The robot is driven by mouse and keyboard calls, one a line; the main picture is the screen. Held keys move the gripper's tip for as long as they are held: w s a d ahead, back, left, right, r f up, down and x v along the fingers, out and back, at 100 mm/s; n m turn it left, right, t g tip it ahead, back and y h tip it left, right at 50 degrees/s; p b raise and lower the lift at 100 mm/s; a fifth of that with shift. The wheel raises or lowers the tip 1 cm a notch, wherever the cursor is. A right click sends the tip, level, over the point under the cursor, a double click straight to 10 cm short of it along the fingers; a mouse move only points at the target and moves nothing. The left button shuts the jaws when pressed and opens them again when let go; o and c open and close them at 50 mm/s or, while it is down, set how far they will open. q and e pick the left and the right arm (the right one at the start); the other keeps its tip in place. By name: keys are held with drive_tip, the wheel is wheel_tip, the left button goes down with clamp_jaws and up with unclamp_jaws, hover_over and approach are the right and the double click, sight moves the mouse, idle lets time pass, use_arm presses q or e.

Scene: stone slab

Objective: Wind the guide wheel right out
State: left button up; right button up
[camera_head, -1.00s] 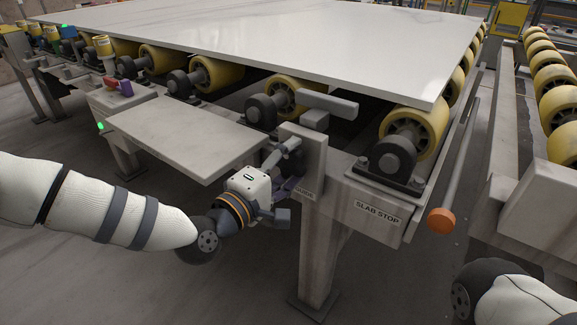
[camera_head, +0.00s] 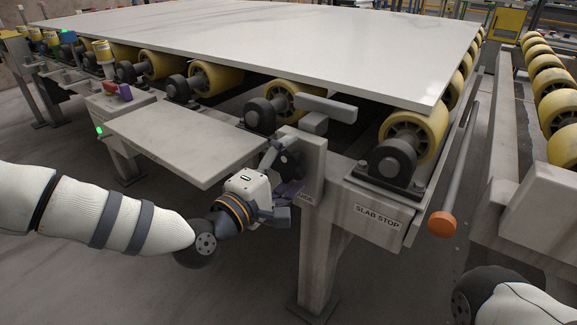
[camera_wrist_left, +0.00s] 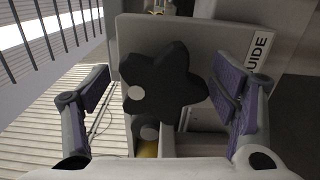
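The guide wheel is a dark, lobed knob (camera_wrist_left: 165,88) with a pale round spot on one lobe. It faces the left wrist view in front of a grey plate labelled "GUIDE" (camera_wrist_left: 260,55). In the head view only a dark part of the wheel (camera_head: 291,160) shows, beside the upright plate. My left gripper (camera_head: 281,174) is at the wheel. In the left wrist view its purple-padded fingers (camera_wrist_left: 163,88) stand wide apart on either side of the knob, with gaps on both sides. Of my right arm only a part shows at the lower right; its gripper is out of frame.
A large pale slab (camera_head: 290,45) lies on yellow rollers (camera_head: 418,132). A grey shelf (camera_head: 190,140) juts out above my left forearm. An orange-ended rod (camera_head: 442,225) and a "SLAB STOP" label (camera_head: 377,216) are to the right. The floor below is clear.

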use_arm(q)
drive_tip(key=shift+a+f, duration=0.1)
drive_tip(key=shift+f, duration=0.05)
drive_tip(key=v, duration=1.2)
